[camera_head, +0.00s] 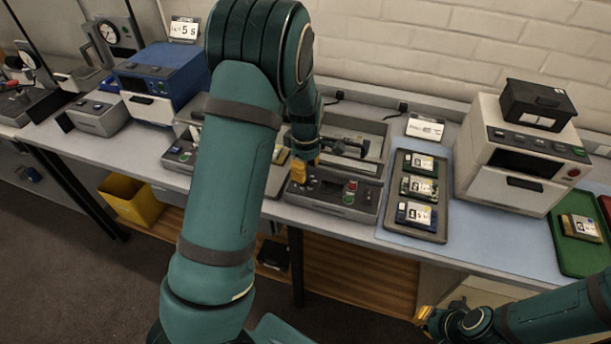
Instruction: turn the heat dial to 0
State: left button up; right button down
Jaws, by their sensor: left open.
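My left gripper (303,170) has yellow fingertips and points down at the left part of a grey control box (338,200) at the middle of the bench. The box has a dark display, a green and a red button on its sloped front. The fingertips cover the left end of this panel. I cannot make out a heat dial or its setting; it may be hidden behind the fingertips. Whether the fingers touch the box is unclear. My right gripper (428,318) is low at the bottom right, in front of the bench, and its jaw opening is not clear.
Behind the box is a glass-topped tray (372,132). To the right are a dark tray of labelled modules (418,195), a white oven (518,165) with a black box (538,104) on top, and a green tray (580,252). A blue machine (158,82) stands left.

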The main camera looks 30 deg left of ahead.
pick_arm(q)
notch_tip(320, 180, up, 8)
jog(key=shift+r, duration=0.15)
dwell(0.6)
